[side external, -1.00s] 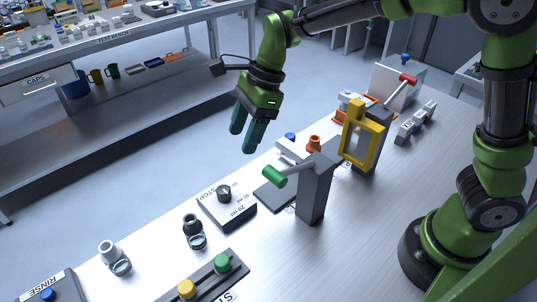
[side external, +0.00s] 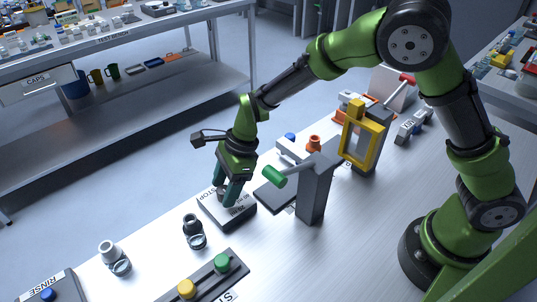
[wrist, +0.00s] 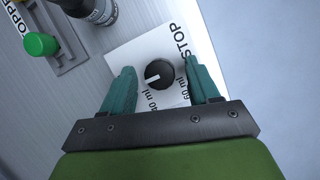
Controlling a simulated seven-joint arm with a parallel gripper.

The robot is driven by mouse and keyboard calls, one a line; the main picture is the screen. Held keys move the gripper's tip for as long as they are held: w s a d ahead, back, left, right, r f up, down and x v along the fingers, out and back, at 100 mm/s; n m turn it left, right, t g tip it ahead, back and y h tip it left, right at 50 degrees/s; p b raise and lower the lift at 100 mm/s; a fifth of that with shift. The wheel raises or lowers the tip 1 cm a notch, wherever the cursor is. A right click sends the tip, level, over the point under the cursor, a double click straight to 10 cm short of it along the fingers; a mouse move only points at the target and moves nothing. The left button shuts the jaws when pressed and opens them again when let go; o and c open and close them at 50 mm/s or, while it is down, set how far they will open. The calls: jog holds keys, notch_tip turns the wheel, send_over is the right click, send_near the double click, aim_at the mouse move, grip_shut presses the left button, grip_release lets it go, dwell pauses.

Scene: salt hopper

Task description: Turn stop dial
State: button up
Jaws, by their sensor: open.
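The stop dial is a round black knob (wrist: 159,74) with a white pointer mark, on a white plate (wrist: 124,52) lettered STOP, 40 ml and 60 ml. In the wrist view the pointer aims left and slightly down, near the 40 ml label. My gripper (wrist: 162,84) is open, with one teal finger on each side of the knob and a visible gap on both sides. In the side view my gripper (side external: 227,195) is down at the dial plate (side external: 236,216), and its fingers hide part of the knob.
A grey post with a green-handled lever (side external: 274,175) stands just right of the plate. A yellow frame (side external: 361,134) is farther back. A small dark-topped bottle (side external: 192,225) and a strip with green (side external: 222,262) and yellow buttons (side external: 187,288) are nearer the front.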

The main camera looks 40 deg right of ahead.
jog(key=shift+c, duration=0.3)
jog(key=c, duration=1)
jog(key=shift+n, duration=0.3)
jog(key=n+g, duration=0.2)
jog(key=n, duration=0.3)
jog(key=shift+w, duration=0.2)
jog(key=n+g, duration=0.1)
jog(key=n, duration=0.2)
jog(key=n+g+h, duration=0.1)
jog(key=n, duration=0.2)
jog(key=shift+w+n, duration=0.1)
jog(key=shift+n, duration=0.3)
jog(key=n, duration=0.2)
jog(key=n+g+h, duration=0.1)
jog(key=n, duration=0.1)
jog(key=n+h, duration=0.1)
jog(key=n, duration=0.1)
jog(key=shift+w+a+g, duration=0.1)
jog(key=shift+a+g, duration=0.15)
jog(key=shift+g, duration=0.05)
jog(key=n+h, duration=0.1)
jog(key=n, duration=0.1)
jog(key=n+h, duration=0.1)
jog(key=n, duration=0.2)
jog(key=shift+a+h, duration=0.1)
jog(key=shift+h, duration=0.2)
jog(key=shift+n, duration=0.4)
